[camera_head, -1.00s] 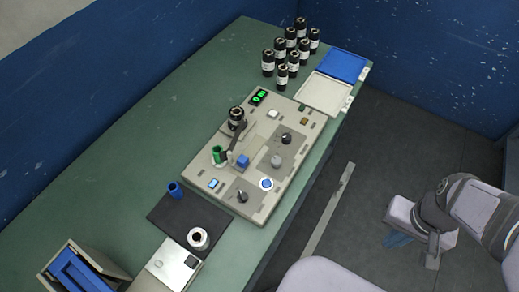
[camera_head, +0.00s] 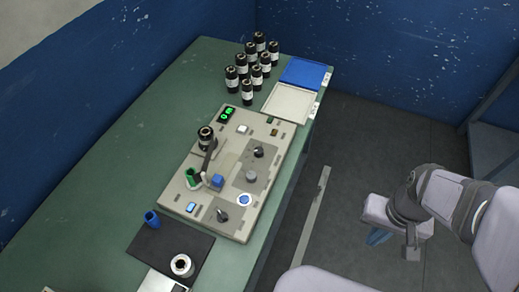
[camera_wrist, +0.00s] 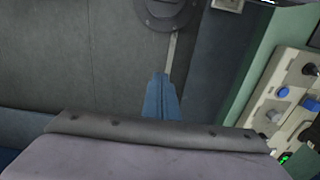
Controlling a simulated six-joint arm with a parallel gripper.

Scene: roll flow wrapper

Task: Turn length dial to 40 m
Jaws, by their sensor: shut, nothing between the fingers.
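The wrapper's beige control panel (camera_head: 240,228) lies on the green bench. It carries a black knob (camera_head: 258,151) at the upper right, a grey knob (camera_head: 251,177) below it and another black knob (camera_head: 222,215) near the front. I cannot read which one is the length dial or its marks. In the wrist view, part of the panel (camera_wrist: 255,121) shows at the right edge. My gripper (camera_head: 378,238) is over the floor to the right of the bench, well apart from the panel. Its blue fingers (camera_wrist: 160,97) are shut and empty.
Several black rolls (camera_head: 247,92) stand behind the panel, beside a blue tray (camera_head: 301,72) and a white tray (camera_head: 286,103). A black mat (camera_head: 150,246) holds a blue cylinder (camera_head: 151,221) and a white roll (camera_head: 182,266). Open floor lies between bench and arm.

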